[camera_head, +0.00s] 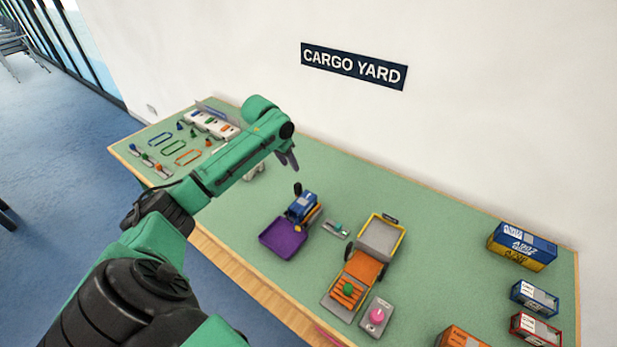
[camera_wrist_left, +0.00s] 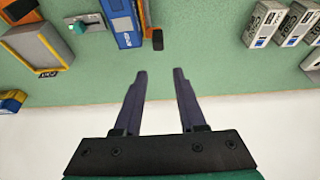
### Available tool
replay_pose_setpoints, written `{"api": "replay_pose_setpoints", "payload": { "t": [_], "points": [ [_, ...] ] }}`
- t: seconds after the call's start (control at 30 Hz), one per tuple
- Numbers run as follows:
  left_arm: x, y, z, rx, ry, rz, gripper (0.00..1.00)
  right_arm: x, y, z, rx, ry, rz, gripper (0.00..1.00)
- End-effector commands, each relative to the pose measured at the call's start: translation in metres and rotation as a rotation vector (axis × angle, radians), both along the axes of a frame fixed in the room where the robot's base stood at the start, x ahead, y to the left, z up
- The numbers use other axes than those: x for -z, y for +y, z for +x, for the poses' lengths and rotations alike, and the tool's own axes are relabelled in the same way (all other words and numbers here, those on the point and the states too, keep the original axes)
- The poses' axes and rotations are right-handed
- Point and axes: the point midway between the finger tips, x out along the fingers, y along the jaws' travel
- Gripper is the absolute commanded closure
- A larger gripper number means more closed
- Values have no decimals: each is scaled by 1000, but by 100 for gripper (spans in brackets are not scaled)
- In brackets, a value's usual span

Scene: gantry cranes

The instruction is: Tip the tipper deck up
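The likely tipper deck is a grey tray in a yellow frame (camera_head: 380,238), right of the table's middle, lying low. It also shows at the upper left of the left wrist view (camera_wrist_left: 32,50). An orange slatted section with a green knob (camera_head: 348,289) adjoins its near end. A small plate with a teal-green lever (camera_head: 337,229) sits left of it, also in the wrist view (camera_wrist_left: 86,25). My left gripper (camera_head: 290,158) is above the table's back half, left of the deck and apart from it. Its dark fingers are spread and empty in the wrist view (camera_wrist_left: 160,75). My right gripper is not in view.
A blue machine (camera_head: 302,207) with a purple tray (camera_head: 282,238) stands left of the lever. A pink button (camera_head: 377,316) is in front of the deck. Containers (camera_head: 522,246) stand at right; small parts (camera_head: 175,148) lie at far left. A wall rises behind.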

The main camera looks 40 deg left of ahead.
Motion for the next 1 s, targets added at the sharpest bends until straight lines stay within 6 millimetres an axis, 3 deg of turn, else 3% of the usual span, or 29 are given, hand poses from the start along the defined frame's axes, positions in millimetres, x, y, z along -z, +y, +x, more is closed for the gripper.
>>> {"api": "replay_pose_setpoints", "payload": {
  "t": [0.3,0.4,0.5,0.67,0.9,0.93,1.0],
  "points": [
    [71,-2,28,1,3,-3,60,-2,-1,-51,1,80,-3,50],
    [96,-2,37,1,2,-3,60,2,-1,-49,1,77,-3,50],
    [115,-1,44,2,1,0,60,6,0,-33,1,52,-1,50],
    [129,-1,50,5,1,2,60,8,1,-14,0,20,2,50],
    [130,-1,50,6,1,2,60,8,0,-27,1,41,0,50],
    [130,-1,50,6,1,2,64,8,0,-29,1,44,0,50],
    [129,-1,50,6,2,2,91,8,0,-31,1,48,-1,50]
  ]
}}
